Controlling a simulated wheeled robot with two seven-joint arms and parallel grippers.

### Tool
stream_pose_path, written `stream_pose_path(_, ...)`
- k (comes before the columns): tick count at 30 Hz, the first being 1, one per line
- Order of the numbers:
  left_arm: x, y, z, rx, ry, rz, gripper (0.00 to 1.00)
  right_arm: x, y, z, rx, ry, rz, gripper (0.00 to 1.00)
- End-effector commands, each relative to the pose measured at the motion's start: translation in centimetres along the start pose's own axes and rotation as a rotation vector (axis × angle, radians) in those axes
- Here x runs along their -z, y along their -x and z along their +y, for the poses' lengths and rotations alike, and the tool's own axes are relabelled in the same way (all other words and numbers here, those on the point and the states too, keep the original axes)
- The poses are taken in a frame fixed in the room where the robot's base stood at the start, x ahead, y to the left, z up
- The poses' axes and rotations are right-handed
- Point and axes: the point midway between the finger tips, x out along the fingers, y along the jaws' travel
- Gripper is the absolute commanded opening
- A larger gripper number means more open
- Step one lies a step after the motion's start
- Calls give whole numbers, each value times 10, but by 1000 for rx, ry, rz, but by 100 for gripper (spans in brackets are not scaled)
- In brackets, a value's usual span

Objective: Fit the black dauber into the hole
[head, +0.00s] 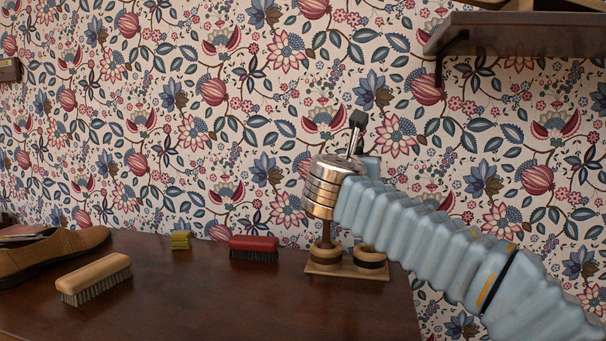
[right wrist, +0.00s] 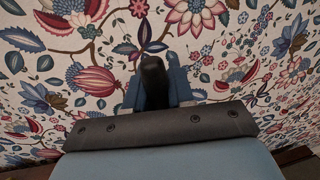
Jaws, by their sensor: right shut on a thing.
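The black dauber (right wrist: 152,75) shows in the right wrist view, upright between the blue fingers of my right gripper (right wrist: 154,92), which is shut on it. In the head view a black end (head: 358,119) on a pale stem rises above my wrist; most of the gripper is hidden there. A wooden stand (head: 345,273) with two dark-banded round cups is on the table below my wrist. A brown stem (head: 326,233) rises from the left cup, its top hidden by my wrist. The right cup (head: 371,256) has nothing visible standing in it. The held dauber is apart from the stand.
A dark wooden table (head: 210,295) carries a tan brush (head: 94,276), a brown shoe (head: 50,252), a red brush (head: 254,246) and a small yellow block (head: 181,240). A patterned wall stands close behind. A dark shelf (head: 520,35) juts out at upper right. The table's front middle is clear.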

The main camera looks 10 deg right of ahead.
Motion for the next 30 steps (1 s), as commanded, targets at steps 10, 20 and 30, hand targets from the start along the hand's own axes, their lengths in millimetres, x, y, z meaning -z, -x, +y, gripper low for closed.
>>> stream_pose_path(10, 0, 0, 0, 0, 0, 0, 53, -2, -24, -30, 61, 5, -3, 0)
stream_pose_path(20, 0, -2, -1, 0, 0, 0, 53, 1, -24, -30, 61, 5, -2, 0)
stream_pose_path(30, 0, -22, -10, 2, 3, 2, 53, 29, -23, -30, 60, 5, -3, 0)
